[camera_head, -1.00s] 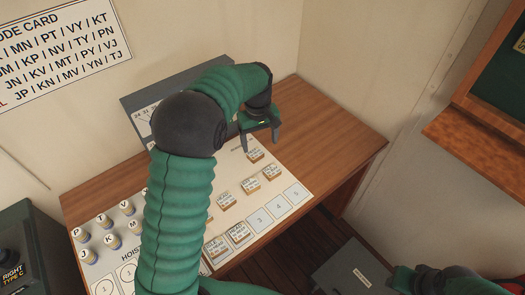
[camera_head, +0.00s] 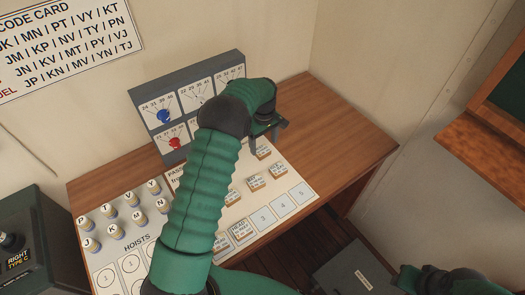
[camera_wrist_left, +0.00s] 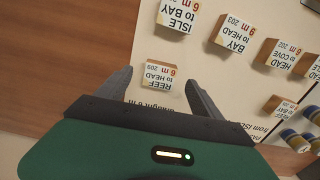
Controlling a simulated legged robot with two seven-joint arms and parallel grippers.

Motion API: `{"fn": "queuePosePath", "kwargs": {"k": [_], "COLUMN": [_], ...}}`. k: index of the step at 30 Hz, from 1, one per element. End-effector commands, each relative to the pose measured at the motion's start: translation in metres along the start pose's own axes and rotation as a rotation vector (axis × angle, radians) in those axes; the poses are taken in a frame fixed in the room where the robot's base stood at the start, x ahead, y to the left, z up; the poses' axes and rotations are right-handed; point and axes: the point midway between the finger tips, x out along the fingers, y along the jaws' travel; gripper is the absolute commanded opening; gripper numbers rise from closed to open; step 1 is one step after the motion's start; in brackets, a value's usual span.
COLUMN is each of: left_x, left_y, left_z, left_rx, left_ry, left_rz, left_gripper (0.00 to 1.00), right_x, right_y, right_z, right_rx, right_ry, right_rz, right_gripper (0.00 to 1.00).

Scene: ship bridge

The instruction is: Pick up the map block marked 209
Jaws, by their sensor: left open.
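The map block marked 209 (camera_wrist_left: 162,76) reads "REEF to HEAD" and shows upside down in the left wrist view. It lies on the white sheet between the fingertips, with a gap to each finger. My left gripper (camera_wrist_left: 158,84) is open and empty, pointing down at it. In the head view, the left gripper (camera_head: 270,130) hangs over the far right part of the sheet. A block (camera_head: 263,153) shows just below it there; its marking is too small to read. Part of my right arm (camera_head: 440,281) shows at the lower right; its fingers are not clear.
Other map blocks (camera_wrist_left: 235,32) stand on the sheet, including an "ISLE to BAY" block (camera_wrist_left: 175,20). Lettered pegs (camera_head: 114,210) stand at the left of the desk. A grey board (camera_head: 170,95) with dials stands behind. Bare wood (camera_head: 335,125) lies at the right.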

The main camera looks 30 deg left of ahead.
Motion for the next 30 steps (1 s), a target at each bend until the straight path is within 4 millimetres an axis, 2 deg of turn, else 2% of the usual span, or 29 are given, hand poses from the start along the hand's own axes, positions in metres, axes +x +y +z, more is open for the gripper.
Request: {"fn": "queuePosePath", "kwargs": {"k": [2,6,13,28,30], "left_x": [0.013,0.036,0.040,0.040,0.040], "left_y": [-0.001,0.000,0.001,0.001,0.001], "left_z": [0.002,0.001,0.001,0.001,0.001], "left_rx": [-0.001,-0.001,-0.001,0.000,0.000], "left_ry": [-0.005,-0.003,-0.001,-0.001,-0.001], "left_rz": [-0.005,-0.004,-0.001,-0.002,-0.002], "left_gripper": [0.76,0.76,0.76,0.12,0.11], "right_x": [-0.009,-0.012,-0.011,-0.011,-0.011], "right_y": [0.000,0.000,0.000,0.000,0.000], "right_z": [-0.002,-0.003,-0.003,-0.003,-0.003], "right_rx": [0.000,0.000,0.000,0.000,0.000], "right_ry": [0.000,0.000,0.000,0.000,0.000], "right_rz": [0.000,0.000,0.000,0.000,0.000], "right_gripper": [0.36,0.36,0.36,0.36,0.36]}}
